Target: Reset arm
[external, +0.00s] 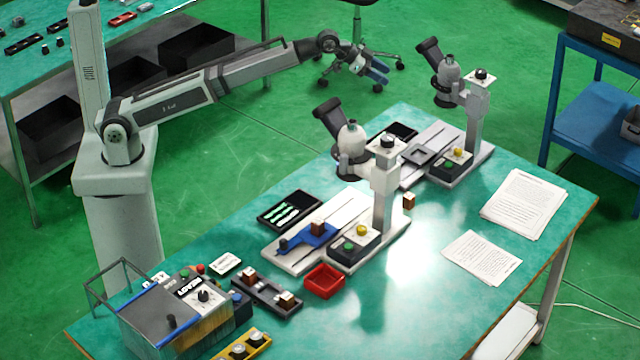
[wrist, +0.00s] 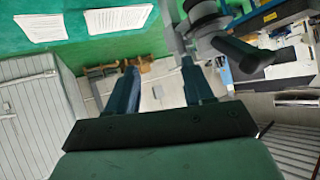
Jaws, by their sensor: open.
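My gripper (external: 376,70) is at the end of my outstretched arm, high up and beyond the back-left edge of the green table (external: 440,310) in the external view. In the wrist view its two blue-grey fingers (wrist: 160,90) stand well apart with nothing between them. My gripper is open, empty and touches nothing that I can see. My arm reaches right from its pale column, with the forearm roughly level.
Two microscopes (external: 384,190) (external: 470,110) stand on the table, right of and below my gripper. A red tray (external: 324,281), a grey machine box (external: 180,310) and papers (external: 524,203) lie on it. A wheeled chair (external: 345,65) stands behind my gripper.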

